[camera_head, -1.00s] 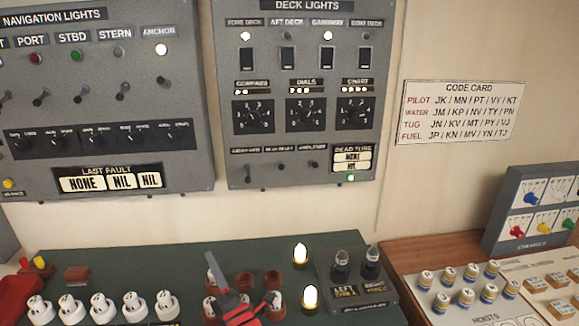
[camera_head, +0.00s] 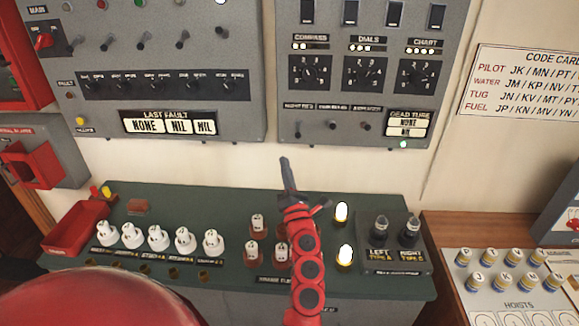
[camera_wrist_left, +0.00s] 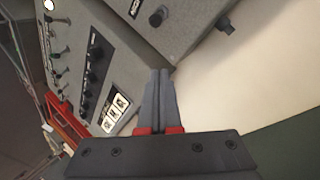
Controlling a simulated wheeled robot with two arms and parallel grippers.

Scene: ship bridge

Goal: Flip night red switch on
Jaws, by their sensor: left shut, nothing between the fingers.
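The night red switch (camera_head: 308,125) is a small dark toggle under the leftmost label in the bottom row of the deck lights panel (camera_head: 290,135). Its lever position is too small to tell. My left gripper (camera_head: 285,163) is shut and empty, pointing up below the panel's lower left corner, apart from the switch. In the left wrist view, the shut fingers (camera_wrist_left: 162,75) show in front of the wall, with a dark knob (camera_wrist_left: 157,18) beyond the tips, likely the night red toggle. My right gripper is not in view.
Two more toggles (camera_head: 337,125) sit right of the night red switch. The navigation lights panel (camera_head: 100,105) is to the left. Below is a green console (camera_head: 230,200) with white plugs (camera_head: 158,238), lit lamps (camera_head: 341,211) and two dark knobs (camera_head: 380,228). Bare wall lies under the panels.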

